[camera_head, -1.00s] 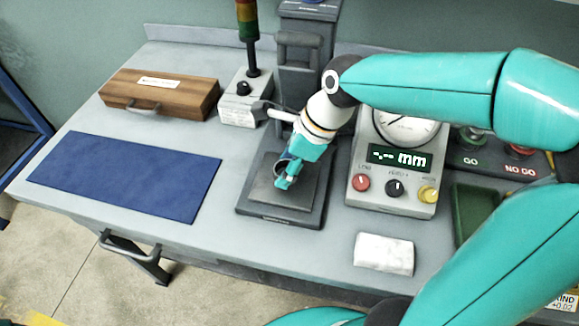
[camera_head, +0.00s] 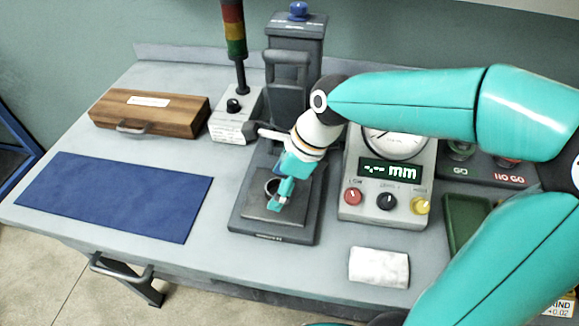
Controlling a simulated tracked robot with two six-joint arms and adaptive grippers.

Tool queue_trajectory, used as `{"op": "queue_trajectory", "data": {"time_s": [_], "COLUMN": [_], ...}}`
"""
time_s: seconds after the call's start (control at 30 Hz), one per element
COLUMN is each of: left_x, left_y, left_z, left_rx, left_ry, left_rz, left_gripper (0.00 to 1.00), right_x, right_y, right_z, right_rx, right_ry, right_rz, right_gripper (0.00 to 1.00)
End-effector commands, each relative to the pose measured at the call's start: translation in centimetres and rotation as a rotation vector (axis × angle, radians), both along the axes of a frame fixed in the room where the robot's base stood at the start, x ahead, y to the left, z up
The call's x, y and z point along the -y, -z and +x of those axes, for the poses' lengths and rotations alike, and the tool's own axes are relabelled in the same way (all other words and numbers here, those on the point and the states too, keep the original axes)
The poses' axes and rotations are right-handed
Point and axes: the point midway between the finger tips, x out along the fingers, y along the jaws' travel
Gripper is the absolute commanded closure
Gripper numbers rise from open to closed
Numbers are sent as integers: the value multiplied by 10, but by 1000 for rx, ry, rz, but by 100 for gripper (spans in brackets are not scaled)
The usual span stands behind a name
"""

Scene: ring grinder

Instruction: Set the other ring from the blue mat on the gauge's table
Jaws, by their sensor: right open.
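The blue mat (camera_head: 115,196) lies flat at the left of the bench, and no ring shows on it. The gauge's table (camera_head: 262,212) is a dark square plate on the gauge's base. A small grey ring (camera_head: 268,187) is on this table, partly hidden by my gripper. My right gripper (camera_head: 279,194) is open, low over the table, with its fingers at the ring. I cannot tell whether a finger touches it. My left gripper is out of view.
The gauge's column (camera_head: 294,45) stands behind the table. The display box (camera_head: 385,190) reading "-.-- mm" is close on the right. A white cloth (camera_head: 379,267), a wooden case (camera_head: 150,113) and a signal lamp (camera_head: 233,40) stand around. The bench between mat and gauge is clear.

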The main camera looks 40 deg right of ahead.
Motion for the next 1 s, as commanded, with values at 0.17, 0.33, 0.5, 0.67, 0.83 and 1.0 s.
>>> {"op": "queue_trajectory", "data": {"time_s": [0.17,0.33,0.5,0.67,0.83,1.0], "left_x": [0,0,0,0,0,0], "left_y": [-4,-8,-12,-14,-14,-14], "left_z": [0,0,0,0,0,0], "left_rx": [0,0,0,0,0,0], "left_ry": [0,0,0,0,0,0], "left_rz": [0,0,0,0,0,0], "left_gripper": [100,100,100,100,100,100], "right_x": [7,17,26,31,33,33], "right_y": [-23,-55,-85,-103,-110,-110], "right_z": [-5,-14,-23,-29,-31,-32], "right_rx": [7,8,6,4,2,2], "right_ry": [2,4,3,2,2,2], "right_rz": [-1,-1,-1,-1,0,0], "right_gripper": [22,22,22,22,22,22]}}
